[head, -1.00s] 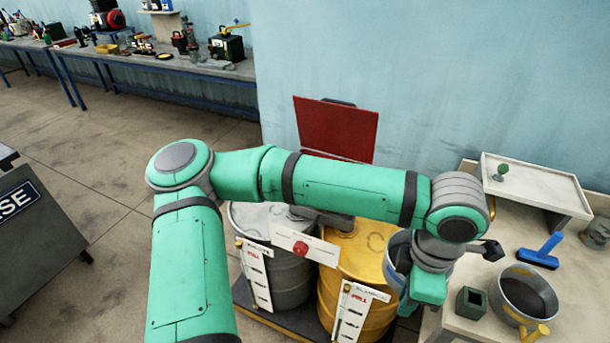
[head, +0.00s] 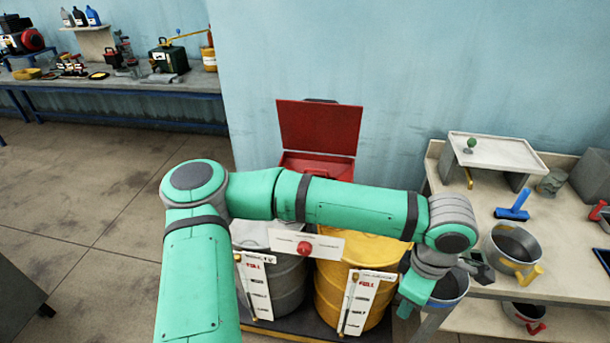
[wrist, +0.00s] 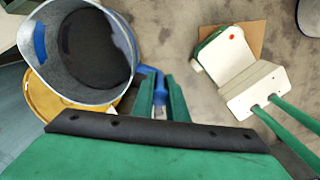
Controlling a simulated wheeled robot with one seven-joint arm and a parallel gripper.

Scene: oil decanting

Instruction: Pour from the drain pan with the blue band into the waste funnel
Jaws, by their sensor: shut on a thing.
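The drain pan with the blue band (head: 450,288) shows at the lower right of the head view, partly hidden by my wrist. In the wrist view the pan (wrist: 128,35) is at upper left, with dark liquid inside and a blue handle. My gripper (wrist: 160,100) is shut on that handle. The pan overlaps the yellow drum in the wrist view. I cannot make out the waste funnel; my forearm hides part of the area above the drums.
A grey drum (head: 288,285) and a yellow drum (head: 330,292) stand side by side below my forearm. A red lidded box (head: 318,130) is open behind them. The right bench holds a yellow-handled pan (head: 512,243) and a blue brush (head: 515,205). A red-handled pan (head: 522,315) sits lower.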

